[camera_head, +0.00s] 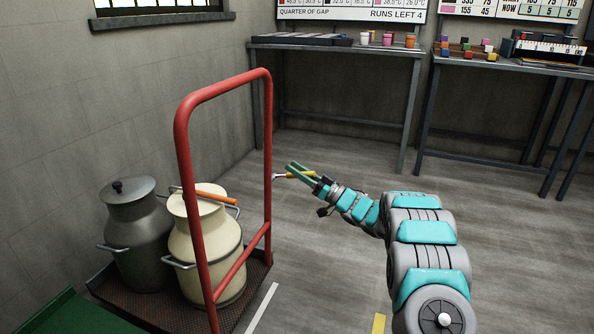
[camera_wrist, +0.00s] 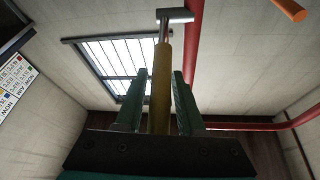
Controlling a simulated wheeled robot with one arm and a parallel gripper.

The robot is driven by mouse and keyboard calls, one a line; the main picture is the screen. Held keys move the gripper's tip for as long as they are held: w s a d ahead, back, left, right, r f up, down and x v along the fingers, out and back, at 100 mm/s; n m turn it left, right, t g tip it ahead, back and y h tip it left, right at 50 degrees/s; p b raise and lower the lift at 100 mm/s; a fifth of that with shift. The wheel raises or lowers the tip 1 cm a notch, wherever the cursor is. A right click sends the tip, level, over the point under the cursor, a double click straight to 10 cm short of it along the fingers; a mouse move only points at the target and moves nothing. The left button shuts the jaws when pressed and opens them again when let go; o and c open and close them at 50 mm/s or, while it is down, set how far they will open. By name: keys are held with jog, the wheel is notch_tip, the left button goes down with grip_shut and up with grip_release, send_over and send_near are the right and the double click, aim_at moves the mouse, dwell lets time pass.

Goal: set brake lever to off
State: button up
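My gripper (camera_head: 298,168) has green fingers and is at the yellow grip. In the wrist view the yellow grip (camera_wrist: 160,85) runs between the fingers of my gripper (camera_wrist: 158,75). The crosspiece (camera_wrist: 175,15) lies beyond the fingertips, close to the red post (camera_wrist: 193,45). Any mark for off is not visible.
The red frame (camera_head: 184,150) stands on a cart carrying a dark can (camera_head: 138,235) and a cream can (camera_head: 222,235). An orange handle (camera_head: 222,198) crosses near the left post. Tables (camera_head: 345,48) stand along the back wall. Floor right of the cart is clear.

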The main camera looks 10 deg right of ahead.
grip_shut()
dwell(1.1)
